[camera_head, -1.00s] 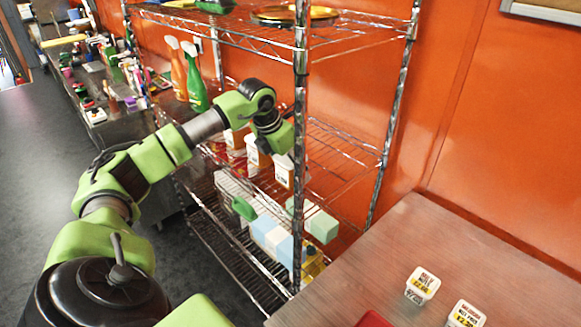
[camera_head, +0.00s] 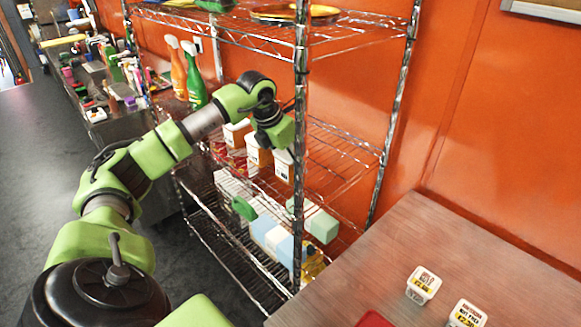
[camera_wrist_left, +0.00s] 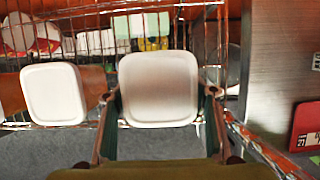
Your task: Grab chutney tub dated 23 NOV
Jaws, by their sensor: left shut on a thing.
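White tubs with orange contents or labels stand in a row on the middle wire shelf in the head view: one at the back (camera_head: 237,134), one in the middle (camera_head: 258,152) and the nearest tub (camera_head: 284,167). In the left wrist view, my left gripper (camera_wrist_left: 158,92) has its fingers on both sides of one tub's white lid (camera_wrist_left: 158,80) and is shut on it. This appears to be the nearest tub. Another white lid (camera_wrist_left: 53,94) is beside it on the left. The tubs' dates cannot be read. My right gripper is not in view.
The wire rack's front post (camera_head: 300,120) stands close to my left wrist. Bottles and boxes (camera_head: 272,236) fill the lower shelf.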

